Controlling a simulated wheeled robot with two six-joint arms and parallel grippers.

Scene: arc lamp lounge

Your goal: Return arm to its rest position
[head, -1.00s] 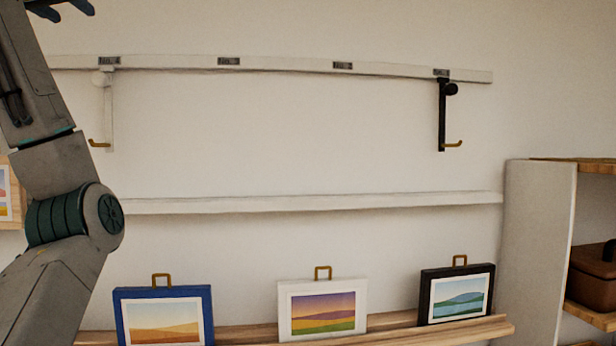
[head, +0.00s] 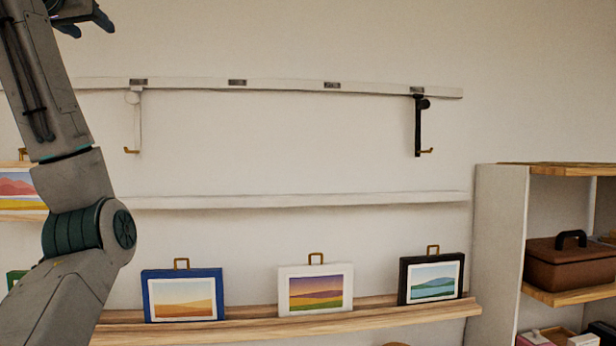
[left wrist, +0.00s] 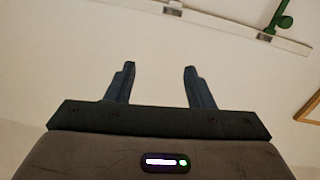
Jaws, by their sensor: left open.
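My left arm rises along the left side of the head view, with its elbow low and its forearm pointing up. My left gripper (head: 84,16) is at the top left of that view, above the white rail (head: 290,86). In the left wrist view the left gripper's two fingers (left wrist: 158,84) stand apart with nothing between them, facing bare wall. My right gripper is in neither view.
A white hook (head: 136,120) and a black hook (head: 418,125) hang from the rail. Blue (head: 184,295), white (head: 316,290) and black (head: 432,277) framed pictures stand on a wooden ledge (head: 250,326). A shelf unit (head: 498,240) with a brown box (head: 568,264) is at right.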

